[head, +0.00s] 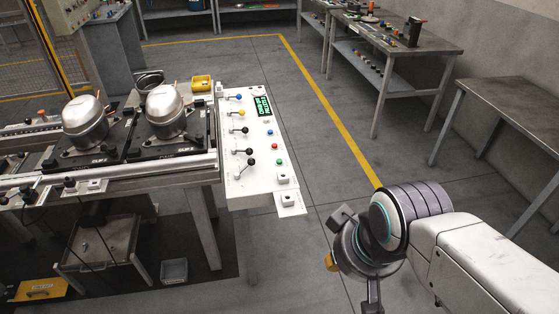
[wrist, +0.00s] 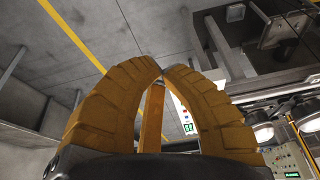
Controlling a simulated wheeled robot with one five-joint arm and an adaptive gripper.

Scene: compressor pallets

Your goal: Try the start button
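A white control panel (head: 250,184) stands at the right end of the pallet line in the head view. It carries a green button (head: 278,161), a red button (head: 277,146) and a blue button (head: 270,132); their labels are too small to read, so I cannot tell which is start. Two white boxes with buttons sit at its near end, one on a ledge (head: 289,201). My gripper (wrist: 162,71) has its orange fingertips together, with nothing seen between them. In the head view it is mostly hidden behind my wrist, right of and apart from the panel.
Two compressors (head: 166,112) stand on pallets to the left. A workbench (head: 400,42) and a bare table (head: 510,100) stand at right. Floor between panel and tables is clear.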

